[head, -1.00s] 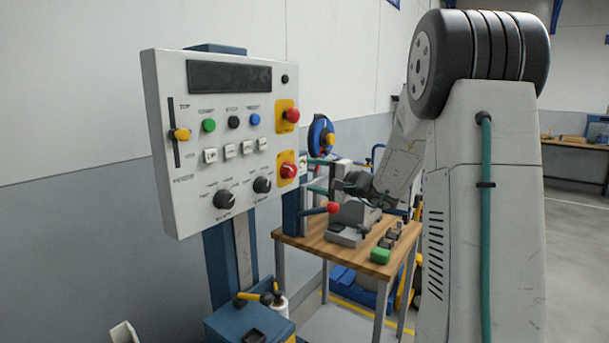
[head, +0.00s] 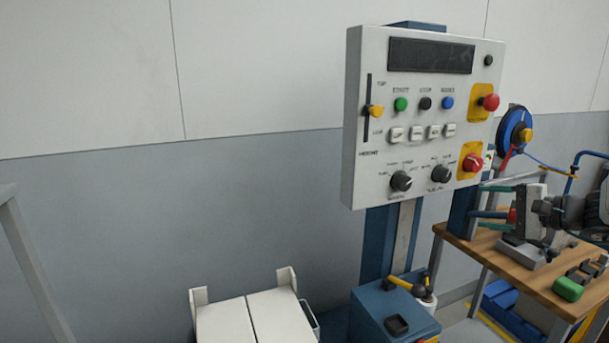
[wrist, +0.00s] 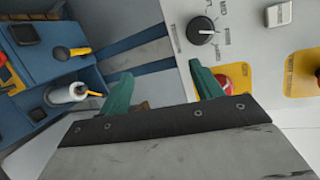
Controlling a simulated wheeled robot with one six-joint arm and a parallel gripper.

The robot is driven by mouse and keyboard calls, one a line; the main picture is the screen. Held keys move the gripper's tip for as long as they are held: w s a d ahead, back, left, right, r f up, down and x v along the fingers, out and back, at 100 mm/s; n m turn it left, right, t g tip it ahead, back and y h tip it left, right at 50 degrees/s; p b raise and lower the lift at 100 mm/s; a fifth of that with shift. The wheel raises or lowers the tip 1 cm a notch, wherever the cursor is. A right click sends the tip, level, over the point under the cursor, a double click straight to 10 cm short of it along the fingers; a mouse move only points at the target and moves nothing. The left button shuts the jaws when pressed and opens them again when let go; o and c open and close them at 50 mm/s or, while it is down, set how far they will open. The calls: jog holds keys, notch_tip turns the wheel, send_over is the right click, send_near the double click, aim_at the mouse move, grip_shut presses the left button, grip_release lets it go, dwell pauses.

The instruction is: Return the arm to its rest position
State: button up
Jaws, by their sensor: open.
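My gripper (head: 478,201) is at the right edge of the head view, just right of the control panel's lower edge. Its two teal fingers point left, spread apart with nothing between them. In the wrist view my gripper (wrist: 161,88) also shows open and empty. The white control panel (head: 372,190) has a dark display, coloured buttons, a yellow slider and black knobs. In the wrist view the panel (wrist: 240,45) is at upper right, with a red knob partly behind the right finger. I cannot tell whether a finger touches the panel. Most of my arm is out of view.
A blue cabinet (head: 375,312) stands below the panel. A white two-part box (head: 225,325) is at bottom centre. Bare wall (head: 200,200) fills the left.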

jog(key=s+a+f+n+g+h, duration=0.1)
jog(key=s+a+n+g, duration=0.3)
jog(key=s+a, duration=0.45)
jog(key=s+a+f+n+g, duration=0.2)
jog(key=s+a+g, duration=0.45)
jog(key=s, duration=0.35)
jog(key=s+a+r+n+h, duration=0.2)
jog(key=s+n+h, duration=0.4)
jog(key=s, duration=0.9)
jog(key=shift+a+n+h, duration=0.4)
jog(key=shift+a+h, duration=0.1)
jog(key=shift+h, duration=0.3)
